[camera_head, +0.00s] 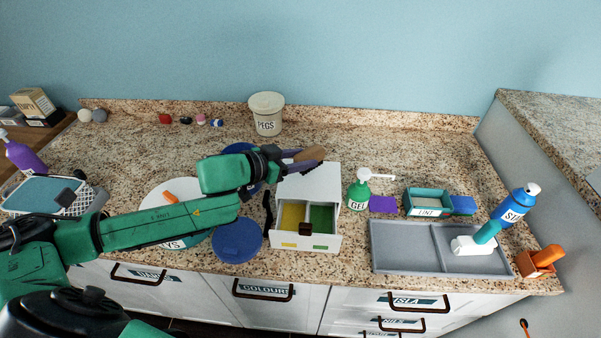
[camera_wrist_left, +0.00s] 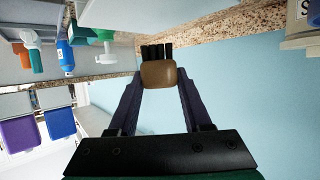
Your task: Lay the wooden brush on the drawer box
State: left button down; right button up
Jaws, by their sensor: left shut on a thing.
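The wooden brush (camera_head: 312,153) is held at the tips of my left gripper (camera_head: 306,162), above the back part of the white drawer box (camera_head: 322,182). In the left wrist view the brush (camera_wrist_left: 158,74) shows a brown wooden body with black bristles, between the two dark fingers of the gripper (camera_wrist_left: 159,88). The drawer box stands on the counter with its front drawer pulled out, showing a yellow and a green compartment. The bare white top of the box shows below and right of the fingers. The gap between brush and box top is hard to judge. My right gripper is not seen.
Right of the box stand a green gel bottle (camera_head: 359,192), a purple sponge (camera_head: 383,204) and a lint box (camera_head: 427,201). A blue lid (camera_head: 237,241) lies to its left. A pegs tub (camera_head: 267,114) stands behind. A grey tray (camera_head: 405,249) lies front right.

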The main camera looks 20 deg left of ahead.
pick_arm(q)
jog(key=f, duration=0.4)
jog(key=shift+d, duration=0.3)
jog(key=shift+f, duration=0.25)
jog(key=shift+c, duration=1.7)
grip_release()
jog(key=shift+a, duration=0.2)
jog(key=shift+d, duration=0.1)
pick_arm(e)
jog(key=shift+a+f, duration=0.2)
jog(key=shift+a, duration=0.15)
pick_arm(q)
jog(key=shift+r, duration=0.2)
